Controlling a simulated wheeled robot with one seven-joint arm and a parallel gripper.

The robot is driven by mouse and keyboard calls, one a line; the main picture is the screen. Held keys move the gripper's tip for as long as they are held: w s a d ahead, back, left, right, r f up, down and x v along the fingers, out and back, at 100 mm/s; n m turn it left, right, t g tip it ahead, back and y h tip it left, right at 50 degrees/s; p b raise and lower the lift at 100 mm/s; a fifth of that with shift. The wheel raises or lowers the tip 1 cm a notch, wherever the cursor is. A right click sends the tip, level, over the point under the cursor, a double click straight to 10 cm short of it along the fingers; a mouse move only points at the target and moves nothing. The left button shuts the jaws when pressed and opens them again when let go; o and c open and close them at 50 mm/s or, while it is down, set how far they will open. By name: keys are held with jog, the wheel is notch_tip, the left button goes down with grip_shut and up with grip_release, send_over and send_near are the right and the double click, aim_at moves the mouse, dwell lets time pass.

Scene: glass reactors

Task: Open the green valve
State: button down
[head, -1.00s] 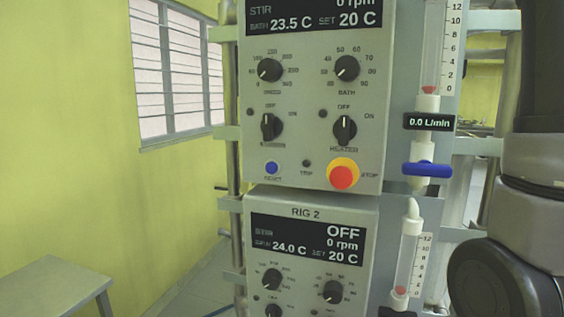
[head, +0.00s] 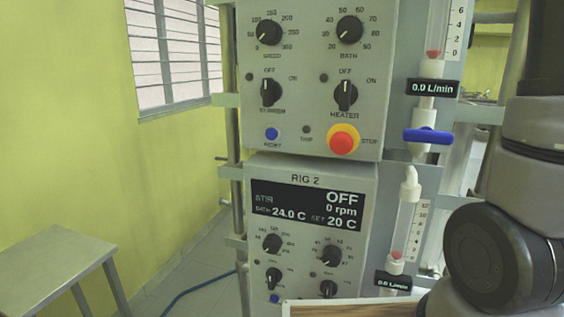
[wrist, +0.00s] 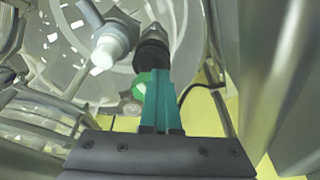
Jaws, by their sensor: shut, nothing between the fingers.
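A bright green rounded part (wrist: 141,84), which looks like the green valve, shows in the wrist view just beyond my gripper, partly hidden by the fingers. My gripper (wrist: 158,76) has teal fingers that are shut together with nothing between them. The fingertips appear close to the green part and to a black fitting (wrist: 152,50); I cannot tell whether they touch. No green valve and no gripper show in the head view, where part of my arm fills the right side.
A white pipe end (wrist: 104,52) sits left of the fingertips, with glassware behind it. In the head view are a control box (head: 312,75), the RIG 2 box (head: 312,180), a blue valve (head: 427,136), a bench (head: 55,255) and a wooden-edged panel (head: 345,310).

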jog(key=shift+w+d, duration=0.25)
jog(key=shift+d, duration=0.2)
jog(key=shift+w+d, duration=0.5)
jog(key=shift+w, duration=0.05)
jog(key=shift+w+d, duration=0.1)
jog(key=shift+w, duration=0.1)
jog(key=shift+d, duration=0.1)
dwell(0.4)
jog(key=w+a+v, duration=0.1)
jog(key=v, duration=0.4)
jog(key=shift+s+d+r, duration=0.25)
jog(key=shift+d+r, duration=0.1)
jog(key=shift+r, duration=0.2)
